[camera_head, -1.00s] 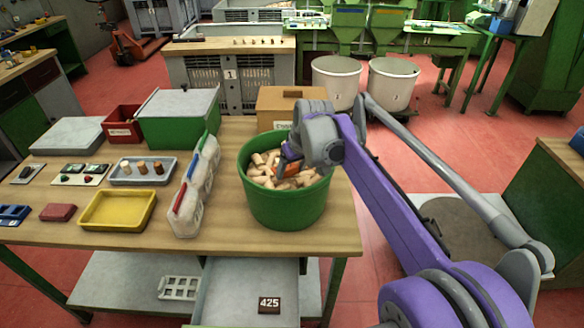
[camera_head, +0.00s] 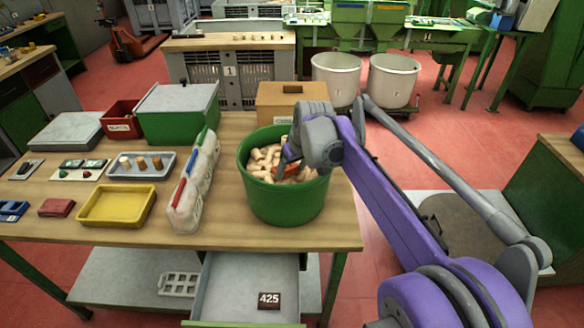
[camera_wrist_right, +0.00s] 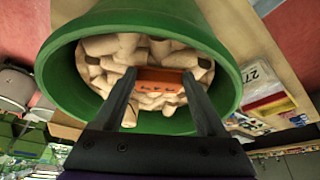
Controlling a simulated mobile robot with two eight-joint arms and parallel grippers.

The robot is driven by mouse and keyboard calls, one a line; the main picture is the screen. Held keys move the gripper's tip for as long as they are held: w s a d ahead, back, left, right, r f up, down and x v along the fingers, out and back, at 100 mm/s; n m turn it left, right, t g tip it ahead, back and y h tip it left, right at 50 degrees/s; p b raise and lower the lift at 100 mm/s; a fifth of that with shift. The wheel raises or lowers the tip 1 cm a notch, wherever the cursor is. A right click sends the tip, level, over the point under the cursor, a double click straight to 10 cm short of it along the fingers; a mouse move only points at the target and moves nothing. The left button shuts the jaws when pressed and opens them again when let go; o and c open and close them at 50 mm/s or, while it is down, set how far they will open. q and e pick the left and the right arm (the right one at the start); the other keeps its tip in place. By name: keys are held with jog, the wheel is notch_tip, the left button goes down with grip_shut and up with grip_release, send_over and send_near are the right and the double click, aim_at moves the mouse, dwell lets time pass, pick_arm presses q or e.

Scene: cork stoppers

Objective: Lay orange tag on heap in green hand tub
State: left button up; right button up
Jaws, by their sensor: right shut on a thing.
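The green tub (camera_head: 284,201) stands near the right end of the workbench, filled with a heap of pale cork stoppers (camera_head: 265,163). My right gripper (camera_head: 287,168) reaches down into the tub from the right. In the right wrist view it (camera_wrist_right: 162,82) is shut on the orange tag (camera_wrist_right: 160,75), which sits between the fingertips against the corks. Whether the tag rests fully on the heap I cannot tell. In the head view the tag (camera_head: 290,170) is mostly hidden behind the gripper. My left gripper is not in view.
Further left are a yellow tray (camera_head: 117,206), a grey tray with stoppers (camera_head: 141,165) and a green box (camera_head: 178,117). A cardboard box (camera_head: 288,98) stands behind the tub. An open drawer (camera_head: 235,285) juts out below.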

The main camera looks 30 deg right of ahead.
jog(key=shift+f, duration=0.2)
jog(key=o, duration=1.6)
jog(key=shift+c, duration=0.2)
jog(key=v, duration=1)
jog(key=shift+r, duration=0.4)
jog(key=shift+s+a, duration=0.1)
jog(key=s+a+f, duration=0.7)
jog(key=s+f, duration=0.3)
jog(key=s+a+f, duration=0.7)
jog(key=s+f, duration=0.4)
jog(key=shift+a+f+t, duration=0.3)
jog(key=shift+a+t, duration=0.1)
